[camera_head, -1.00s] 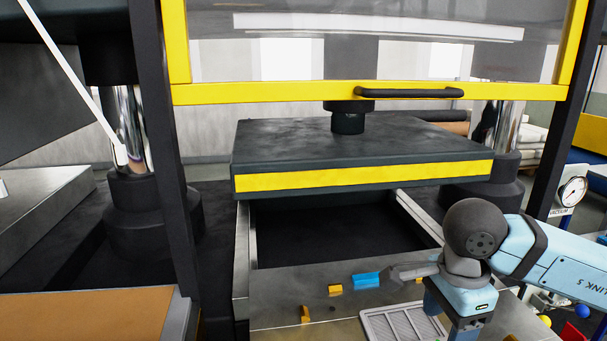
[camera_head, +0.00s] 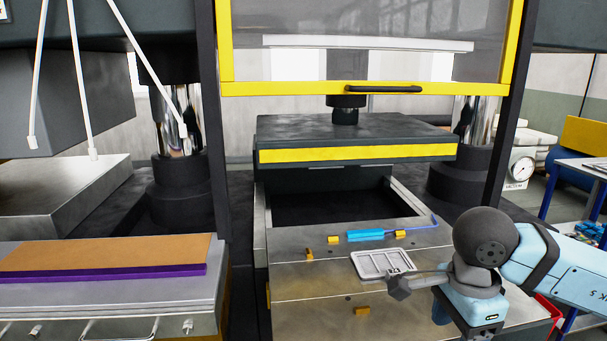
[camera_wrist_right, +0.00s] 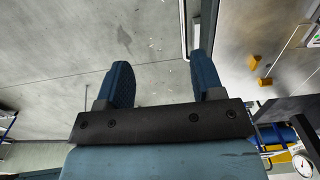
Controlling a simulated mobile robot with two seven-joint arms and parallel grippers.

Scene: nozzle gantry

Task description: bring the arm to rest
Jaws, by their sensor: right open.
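My right arm comes in from the right in the head view, pale blue with a dark grey ball-shaped wrist joint (camera_head: 486,238). Its hand hangs over the front right of the press bed, right of the pale grey tray (camera_head: 362,272), and its fingertips are not clear there. In the right wrist view my right gripper (camera_wrist_right: 164,78) has its two blue fingers apart with nothing between them, above a grey floor-like surface. My left gripper is in neither view.
A blue-handled tool (camera_head: 366,235) lies between yellow blocks on the metal bed (camera_head: 310,285). Behind it are a dark press plate with a yellow stripe (camera_head: 355,152) and a raised yellow-framed guard (camera_head: 300,89). An orange-topped board (camera_head: 110,252) lies at left. A gauge (camera_head: 522,169) stands at right.

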